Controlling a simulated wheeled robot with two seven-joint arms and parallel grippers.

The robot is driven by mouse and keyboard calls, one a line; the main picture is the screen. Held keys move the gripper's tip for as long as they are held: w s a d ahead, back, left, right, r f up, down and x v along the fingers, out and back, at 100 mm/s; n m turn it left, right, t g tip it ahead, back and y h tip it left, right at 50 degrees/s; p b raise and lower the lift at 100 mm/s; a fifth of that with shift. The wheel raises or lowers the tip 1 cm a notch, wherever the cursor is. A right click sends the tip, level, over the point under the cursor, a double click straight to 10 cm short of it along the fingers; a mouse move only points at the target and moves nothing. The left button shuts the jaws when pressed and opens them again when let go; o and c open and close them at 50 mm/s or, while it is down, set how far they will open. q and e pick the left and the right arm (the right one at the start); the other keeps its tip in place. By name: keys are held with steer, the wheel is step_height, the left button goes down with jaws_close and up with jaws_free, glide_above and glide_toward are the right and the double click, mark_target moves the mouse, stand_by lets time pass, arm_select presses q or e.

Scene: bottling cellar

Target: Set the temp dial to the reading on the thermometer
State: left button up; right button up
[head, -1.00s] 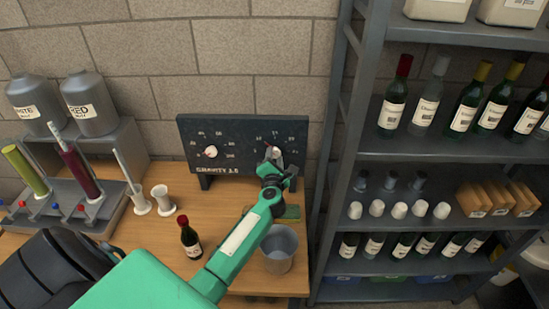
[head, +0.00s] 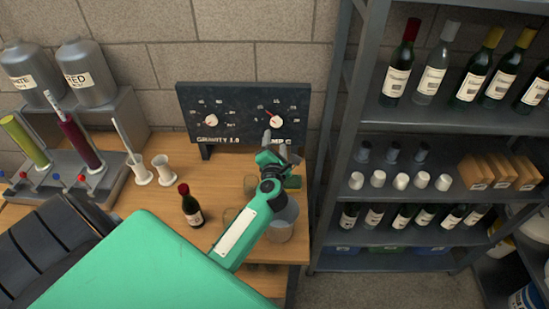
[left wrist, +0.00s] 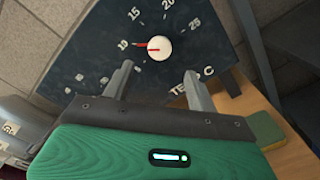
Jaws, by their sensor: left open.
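The temp dial is a white round knob (head: 276,121) on the right of a dark panel (head: 243,112). In the left wrist view the knob (left wrist: 159,48) has a red pointer towards the 10 mark; marks up to 25 show around it. My left gripper (head: 272,145) is in front of and below the knob. Its two grey fingers (left wrist: 158,86) are apart, with nothing between them, and clear of the knob. A thin white stick (head: 122,138) leans in a white holder at left; I cannot tell if it is the thermometer. My right gripper is out of view.
A second knob (head: 211,121), marked gravity, is on the same panel. A metal shelf (head: 345,150) with bottles rises at the right.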

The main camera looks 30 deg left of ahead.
arm_select(q)
steer(key=b+v, duration=0.1)
steer(key=v, duration=0.4)
steer(key=shift+s+d, duration=0.15)
steer(key=shift+s, duration=0.15)
